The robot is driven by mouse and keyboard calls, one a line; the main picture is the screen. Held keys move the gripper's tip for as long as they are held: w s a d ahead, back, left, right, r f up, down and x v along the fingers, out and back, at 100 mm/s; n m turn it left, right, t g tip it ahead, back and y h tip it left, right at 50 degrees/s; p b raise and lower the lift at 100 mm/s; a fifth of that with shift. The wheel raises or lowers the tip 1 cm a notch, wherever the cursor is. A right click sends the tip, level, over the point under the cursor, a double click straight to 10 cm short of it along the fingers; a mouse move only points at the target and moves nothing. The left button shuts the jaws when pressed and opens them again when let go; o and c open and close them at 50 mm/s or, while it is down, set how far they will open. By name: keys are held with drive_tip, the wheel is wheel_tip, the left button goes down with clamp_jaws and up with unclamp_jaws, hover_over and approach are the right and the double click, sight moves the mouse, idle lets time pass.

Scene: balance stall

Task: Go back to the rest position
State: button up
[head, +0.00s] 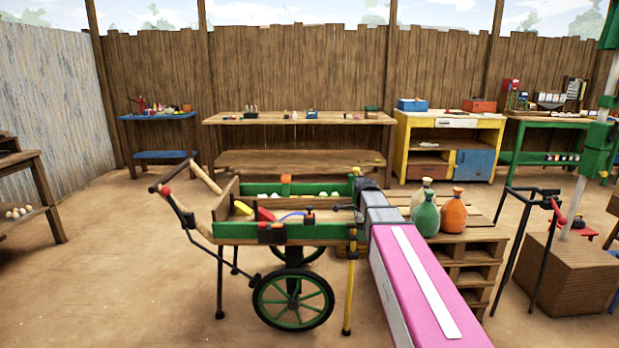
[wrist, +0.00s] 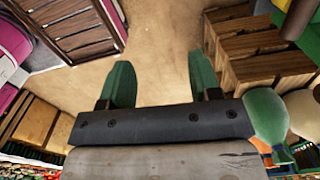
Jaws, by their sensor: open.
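My gripper shows in the wrist view (wrist: 162,78) with its two green fingers wide apart and nothing between them. Bare sandy ground shows beyond the fingertips. In the head view my pink arm reaches forward from the bottom right, and its grey wrist end is at the right end of the green and wooden handcart (head: 320,231). The fingers are hard to make out there, and I cannot tell whether they touch the cart.
The cart holds a red item (head: 265,214), a blue item and several pale round things. Green (head: 425,217) and orange (head: 453,215) sacks stand on stacked pallets (head: 468,262) right of my arm. Workbenches line the back fence. Open ground lies left of the cart.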

drive_tip(key=s+f+n, duration=1.6)
drive_tip(key=s+n, duration=0.2)
drive_tip(key=s, duration=0.2)
drive_tip(key=shift+a+n, duration=0.2)
drive_tip(key=shift+n, duration=0.2)
